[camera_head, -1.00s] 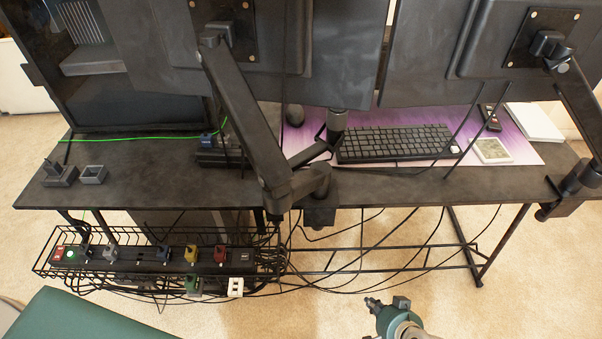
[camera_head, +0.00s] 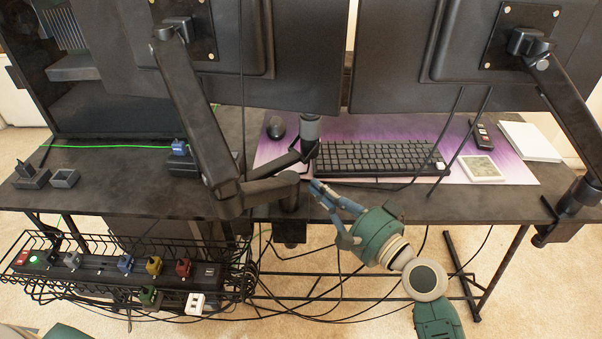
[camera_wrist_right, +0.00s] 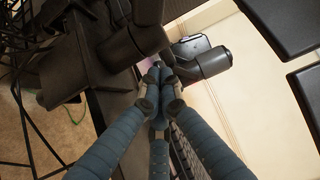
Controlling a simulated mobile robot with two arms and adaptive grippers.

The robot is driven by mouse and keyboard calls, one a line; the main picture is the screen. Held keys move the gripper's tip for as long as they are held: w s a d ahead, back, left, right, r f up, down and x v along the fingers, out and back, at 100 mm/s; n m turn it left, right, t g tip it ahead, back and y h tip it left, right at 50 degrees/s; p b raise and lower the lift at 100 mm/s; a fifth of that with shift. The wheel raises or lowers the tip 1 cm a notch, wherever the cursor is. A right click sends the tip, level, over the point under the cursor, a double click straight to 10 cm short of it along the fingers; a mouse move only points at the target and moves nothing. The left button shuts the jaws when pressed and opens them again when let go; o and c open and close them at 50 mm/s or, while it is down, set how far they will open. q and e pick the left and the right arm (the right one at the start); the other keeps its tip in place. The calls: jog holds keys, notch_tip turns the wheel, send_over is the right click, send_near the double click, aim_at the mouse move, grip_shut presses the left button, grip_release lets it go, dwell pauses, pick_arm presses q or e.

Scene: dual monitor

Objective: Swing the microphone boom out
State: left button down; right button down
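A dark upright cylinder (camera_head: 310,127) on a short jointed black link (camera_head: 268,166) stands behind the desk's near edge, left of the keyboard. It may be the microphone on its boom, but I cannot tell for sure. A thicker black arm (camera_head: 195,125) rises beside it to the left monitor's back. My right gripper (camera_head: 314,186) is at the near desk edge, just right of the link's elbow. In the right wrist view its teal fingers (camera_wrist_right: 159,76) come together at the tips, with nothing visible between them. Black arm parts (camera_wrist_right: 205,62) lie close ahead.
Two monitors (camera_head: 300,60) hang over the desk, backs towards me. A keyboard (camera_head: 375,158), mouse (camera_head: 276,128) and small display (camera_head: 482,168) lie on a purple mat. A wire cable basket (camera_head: 110,285) and loose cables hang below the near edge.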

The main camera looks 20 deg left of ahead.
aim_at(279, 163)
jog(key=x, duration=0.5)
jog(key=shift+w+a, duration=0.2)
jog(key=shift+a, duration=0.1)
jog(key=shift+w+a, duration=0.25)
jog(key=shift+a, duration=0.15)
pick_arm(q)
jog(key=shift+w+d+r, duration=0.1)
jog(key=shift+w+r, duration=0.5)
